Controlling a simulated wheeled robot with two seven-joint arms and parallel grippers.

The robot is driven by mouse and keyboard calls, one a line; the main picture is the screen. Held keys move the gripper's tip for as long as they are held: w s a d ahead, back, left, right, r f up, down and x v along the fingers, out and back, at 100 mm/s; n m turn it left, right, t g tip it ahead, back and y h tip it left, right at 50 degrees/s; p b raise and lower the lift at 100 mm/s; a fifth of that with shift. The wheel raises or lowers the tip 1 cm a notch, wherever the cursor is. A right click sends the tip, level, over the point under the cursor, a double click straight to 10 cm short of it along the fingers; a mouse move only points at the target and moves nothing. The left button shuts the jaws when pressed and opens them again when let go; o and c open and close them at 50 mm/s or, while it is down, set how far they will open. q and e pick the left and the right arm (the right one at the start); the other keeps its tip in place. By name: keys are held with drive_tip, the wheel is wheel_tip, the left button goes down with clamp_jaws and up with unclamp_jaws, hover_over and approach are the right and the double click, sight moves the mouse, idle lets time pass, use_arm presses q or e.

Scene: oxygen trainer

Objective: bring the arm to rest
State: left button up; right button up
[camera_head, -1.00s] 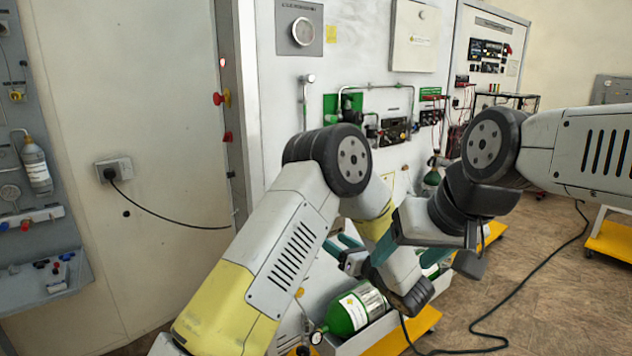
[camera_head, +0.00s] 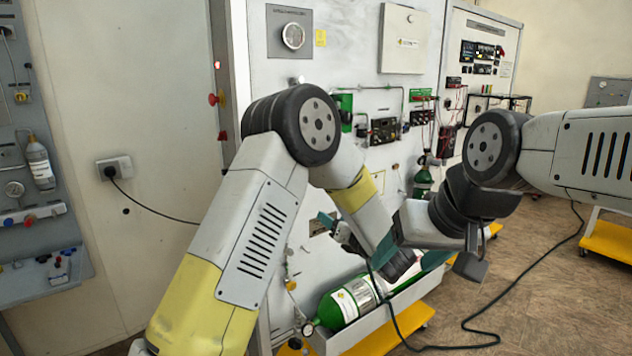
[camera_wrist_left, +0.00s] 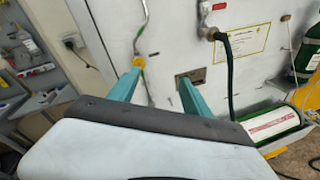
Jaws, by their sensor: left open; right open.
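My right gripper (camera_head: 408,264) hangs below the right wrist in the head view, its two teal fingers apart and nothing seen held between them. It shows just right of my left forearm, above the green cylinder. My left gripper (camera_head: 328,222) is mostly hidden behind my left forearm, with a teal part showing at the forearm's left side. In the left wrist view the left gripper (camera_wrist_left: 160,78) has two teal fingers spread, with no object between them. Its fingers face the white panel; a yellow fitting on a pipe shows near the left fingertip.
A green cylinder (camera_head: 348,301) lies on the trolley's low shelf beneath the arms. The white equipment panel (camera_head: 352,75) stands behind them. A black hose (camera_head: 384,300) hangs near the cylinder.

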use_arm(q)
wheel_tip(320, 180, up, 12)
drive_tip(key=w+a+m+h, duration=0.1)
drive_tip(key=m+h, duration=0.6)
drive_tip(key=m, duration=0.4)
drive_tip(key=s+a+r+m+g+h, duration=0.2)
drive_tip(key=s+a+r+m+h, duration=0.25)
drive_tip(key=s+m, duration=0.4)
drive_tip(key=s+a+f+m+g, duration=0.2)
drive_tip(key=s+a+m, duration=0.2)
drive_tip(key=s, duration=0.4)
drive_tip(key=s+a+f+m+g+y, duration=0.1)
drive_tip(key=s+a+m+g, duration=0.1)
drive_tip(key=s+a+m, duration=0.3)
drive_tip(key=s+a+f+m+g+y, duration=0.1)
drive_tip(key=s+a+f+m+g, duration=0.1)
drive_tip(key=s+a+m, duration=0.3)
drive_tip(key=s+m, duration=0.3)
drive_tip(key=s, duration=0.4)
drive_tip(key=shift+f+g, duration=0.3)
drive_tip(key=shift+g, duration=0.1)
drive_tip(key=shift+s, duration=0.1)
